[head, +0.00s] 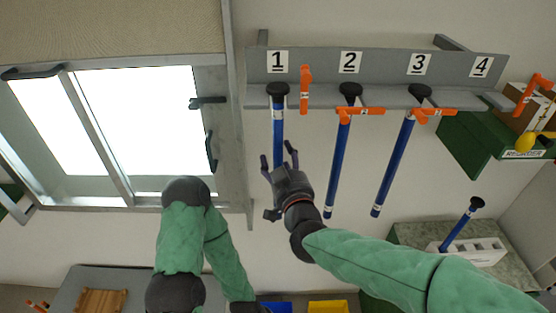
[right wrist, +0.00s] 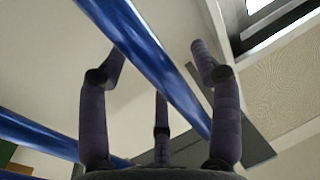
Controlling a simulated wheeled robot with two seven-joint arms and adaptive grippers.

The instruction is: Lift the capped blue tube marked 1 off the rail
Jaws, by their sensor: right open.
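The blue tube marked 1 (head: 278,125) hangs upright from the grey rail (head: 385,96) under label 1, its black cap (head: 277,89) at the rail. My right gripper (head: 279,160) is open at the tube's lower visible part, and the hand hides the tube's lower end. In the right wrist view a blue tube (right wrist: 150,55) runs diagonally between the spread fingers (right wrist: 160,80); I cannot tell whether they touch it. The orange latch (head: 305,90) by label 1 stands upright beside the tube. My left arm hangs folded at the bottom; its gripper is not clearly visible.
Capped blue tubes 2 (head: 339,165) and 3 (head: 394,165) hang to the right, with orange latches (head: 360,111) across them. Another blue tube (head: 461,225) stands in a white block (head: 480,250). A grey-framed window (head: 125,120) is at left.

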